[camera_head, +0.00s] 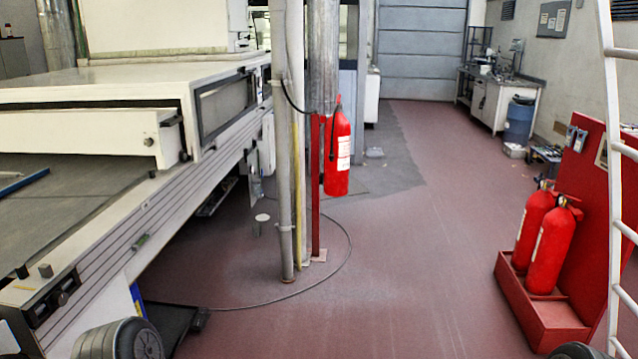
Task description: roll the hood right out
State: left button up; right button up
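The hood appears to be the white cover (110,76) over the tunnel machine at the left, with a dark-framed window (225,104) in its side. A white front panel (80,137) with a small knob sits under its front edge, above the dark flat bed (75,195). I cannot tell where the hood's moving part begins. Neither of my grippers shows; only what look like parts of my arms are at the bottom left and bottom right edges.
A grey pole (285,150) and a hanging red extinguisher (338,150) stand beside the machine. A cable (345,262) loops on the floor. Two extinguishers stand in a red stand (540,320) at right, near a white ladder (614,160). The red floor (420,250) between is clear.

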aim_at(124, 130)
jog(key=i+j+u, duration=0.15)
jog(key=i, duration=0.35)
jog(key=i+u, duration=0.2)
jog(key=i, duration=0.25)
jog(key=i+u, duration=0.15)
jog(key=i, duration=0.35)
jog(key=i+l+u, duration=0.15)
jog(key=i, duration=0.35)
jog(key=i+l+u, duration=0.15)
jog(key=i, duration=0.3)
jog(key=i+l+u, duration=0.2)
jog(key=i, duration=0.3)
